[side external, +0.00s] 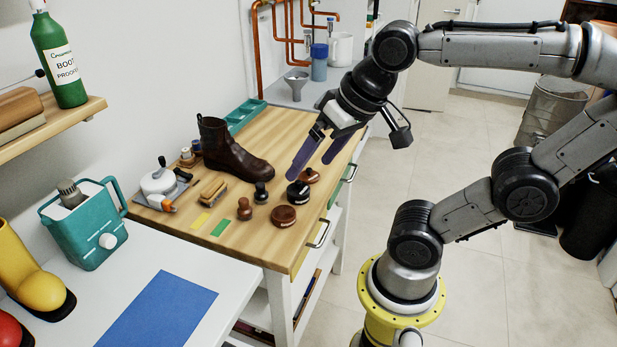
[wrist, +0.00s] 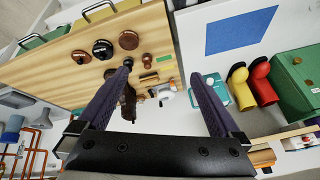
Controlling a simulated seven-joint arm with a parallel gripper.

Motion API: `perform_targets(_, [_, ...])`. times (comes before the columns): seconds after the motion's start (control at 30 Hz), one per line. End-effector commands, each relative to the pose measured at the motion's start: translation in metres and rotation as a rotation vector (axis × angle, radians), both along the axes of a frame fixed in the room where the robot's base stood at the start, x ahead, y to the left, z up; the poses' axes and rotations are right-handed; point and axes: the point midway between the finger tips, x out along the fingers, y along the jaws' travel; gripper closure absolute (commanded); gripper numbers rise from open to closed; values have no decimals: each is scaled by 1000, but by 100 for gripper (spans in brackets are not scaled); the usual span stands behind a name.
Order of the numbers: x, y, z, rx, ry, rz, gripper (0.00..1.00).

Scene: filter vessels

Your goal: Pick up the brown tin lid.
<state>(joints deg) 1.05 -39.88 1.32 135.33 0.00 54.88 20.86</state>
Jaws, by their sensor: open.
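A brown round tin-like piece (side external: 284,215) lies on the wooden bench near its front edge; it also shows in the wrist view (wrist: 128,40). A smaller reddish-brown piece (side external: 308,176) lies farther along the bench, also in the wrist view (wrist: 80,57). I cannot tell for certain which is the tin lid. A black round tin (side external: 297,193) lies between them, also in the wrist view (wrist: 103,48). My gripper (side external: 308,171) is open and empty above the bench, its purple fingers pointing down. In the wrist view the gripper (wrist: 160,71) has both brown pieces left of its finger gap.
A dark brown boot (side external: 228,148) stands behind the tins.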

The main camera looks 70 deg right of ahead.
Motion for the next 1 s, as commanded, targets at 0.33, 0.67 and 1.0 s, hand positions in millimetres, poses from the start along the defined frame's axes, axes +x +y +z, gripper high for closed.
perform_targets(0.33, [92,-73,22,201,130,-652,0])
perform_targets(0.67, [140,-221,-41,323,298,-1231,0])
perform_targets(1.0, [113,-283,-97,361,404,-1396,0])
